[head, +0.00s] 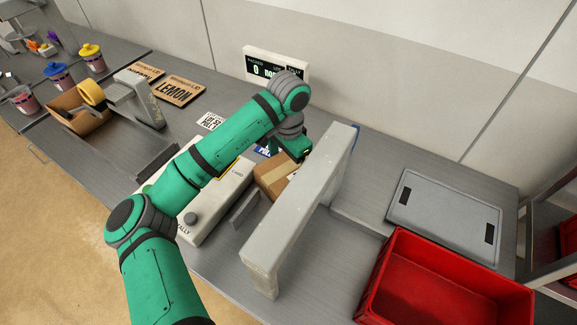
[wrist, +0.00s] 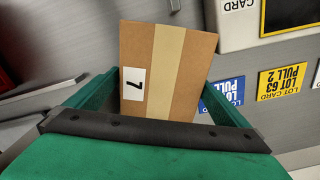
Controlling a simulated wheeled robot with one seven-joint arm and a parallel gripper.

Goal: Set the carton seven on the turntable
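Carton seven is a brown box (wrist: 190,75) with a tan tape strip and a white label reading 7. In the wrist view it lies between the two fingers of my gripper (wrist: 160,90). The left finger meets its edge; a small gap seems to show by the right finger. I cannot tell whether they press on it. In the head view the carton (head: 272,178) is beside the grey hood (head: 300,215), under my gripper (head: 291,148), partly hidden by the arm and hood. I cannot make out a turntable.
A red crate (head: 382,292) and a grey flat panel (head: 445,215) are at the right. A control box (head: 222,210) stands left of the carton. Wooden signs (head: 172,92), an open cardboard box (head: 88,120) and lidded cups (head: 92,57) are at the left.

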